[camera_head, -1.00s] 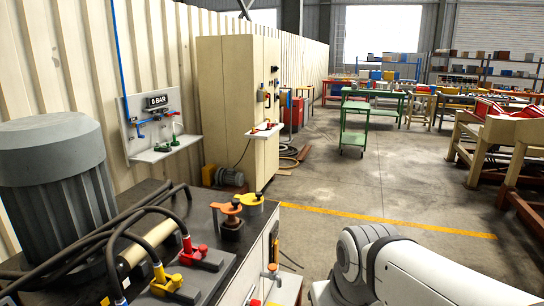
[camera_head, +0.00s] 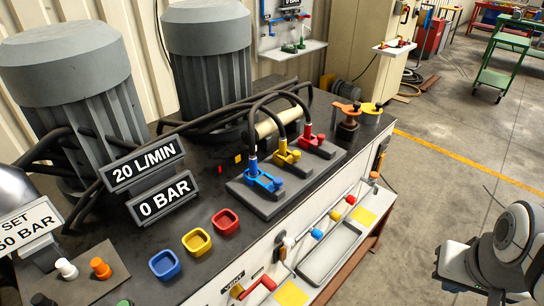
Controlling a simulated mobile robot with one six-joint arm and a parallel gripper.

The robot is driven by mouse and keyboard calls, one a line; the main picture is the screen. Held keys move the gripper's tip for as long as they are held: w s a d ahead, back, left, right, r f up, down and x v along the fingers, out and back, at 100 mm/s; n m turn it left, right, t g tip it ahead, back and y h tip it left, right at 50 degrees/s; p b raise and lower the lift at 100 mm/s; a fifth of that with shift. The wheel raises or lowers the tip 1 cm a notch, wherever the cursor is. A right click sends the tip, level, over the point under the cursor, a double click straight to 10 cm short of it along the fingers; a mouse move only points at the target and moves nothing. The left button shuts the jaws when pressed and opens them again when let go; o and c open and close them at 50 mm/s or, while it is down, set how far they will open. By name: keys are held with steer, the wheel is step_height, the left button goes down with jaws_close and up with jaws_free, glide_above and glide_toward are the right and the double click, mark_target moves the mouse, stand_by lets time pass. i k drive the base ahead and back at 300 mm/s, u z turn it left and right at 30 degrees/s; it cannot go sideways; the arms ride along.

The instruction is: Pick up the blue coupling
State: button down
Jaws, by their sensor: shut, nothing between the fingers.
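The blue coupling (camera_head: 262,183) sits on a dark grey block on the bench top, at the near left end of a row. A black hose comes down into its top. The yellow coupling (camera_head: 287,154) and the red coupling (camera_head: 311,138) stand behind it to the right, each on its own dark block with a hose. My white and dark arm shows at the lower right, well apart from the couplings. Its gripper fingers are not in view.
Blue (camera_head: 164,264), yellow (camera_head: 196,242) and red (camera_head: 225,222) square cups stand in front of the couplings. Signs (camera_head: 143,164) read 20 L/MIN and 0 BAR. Large grey motors (camera_head: 206,60) stand behind. A grey tray (camera_head: 330,250) and coloured levers are along the bench front.

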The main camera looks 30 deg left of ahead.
mark_target(253, 172)
steer(key=z, duration=0.05)
steer(key=k, duration=0.2)
steer(key=u, duration=2.65)
steer(key=k, duration=0.75)
steer(key=z, duration=1.1)
steer(key=i, duration=1)
steer(key=u, duration=0.35)
